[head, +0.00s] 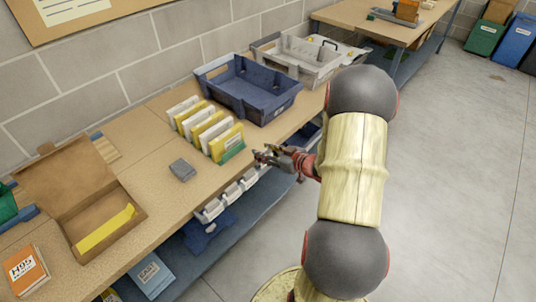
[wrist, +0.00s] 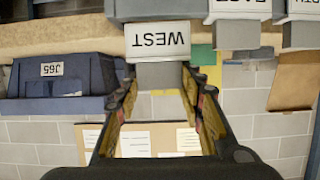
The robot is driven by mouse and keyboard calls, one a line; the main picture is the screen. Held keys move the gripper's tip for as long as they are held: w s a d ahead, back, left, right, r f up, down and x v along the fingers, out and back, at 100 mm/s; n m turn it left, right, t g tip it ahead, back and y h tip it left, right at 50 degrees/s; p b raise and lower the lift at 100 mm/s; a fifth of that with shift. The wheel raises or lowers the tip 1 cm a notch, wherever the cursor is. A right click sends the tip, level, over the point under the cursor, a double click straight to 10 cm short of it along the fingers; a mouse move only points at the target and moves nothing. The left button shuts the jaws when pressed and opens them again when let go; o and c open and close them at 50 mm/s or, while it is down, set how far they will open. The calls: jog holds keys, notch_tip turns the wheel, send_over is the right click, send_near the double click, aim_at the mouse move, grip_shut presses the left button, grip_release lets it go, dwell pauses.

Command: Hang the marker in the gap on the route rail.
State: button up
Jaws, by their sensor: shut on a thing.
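My gripper (head: 262,157) is at the bench's front edge, just beyond the row of hanging markers in the head view. In the wrist view, which is upside down, its two fingers (wrist: 158,78) are closed on the grey tab of a marker labelled WEST (wrist: 158,41). The WEST marker is level and faces me. Several pale markers (head: 232,193) hang in a row along the bench front; one reading EAST (wrist: 236,36) is right of WEST in the wrist view. The rail itself is hard to make out, and I cannot tell whether WEST touches it.
The bench (head: 150,207) carries a green rack of yellow and white cards (head: 226,143), a blue bin (head: 285,98), a grey bin (head: 313,72), an open cardboard box (head: 119,222) and a small grey block (head: 182,170). A blue shelf (head: 240,215) lies below. The floor at right is clear.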

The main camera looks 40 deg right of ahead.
jog(key=shift+f+b, duration=0.8)
jog(key=shift+f, duration=1.1)
jog(key=o, duration=1.1)
jog(key=shift+c, duration=0.2)
jog(key=shift+s, duration=0.15)
jog(key=a+v, duration=0.1)
jog(key=v, duration=1)
jog(key=shift+s+d+r, duration=0.25)
jog(key=shift+s+d, duration=0.15)
jog(key=shift+d, duration=0.1)
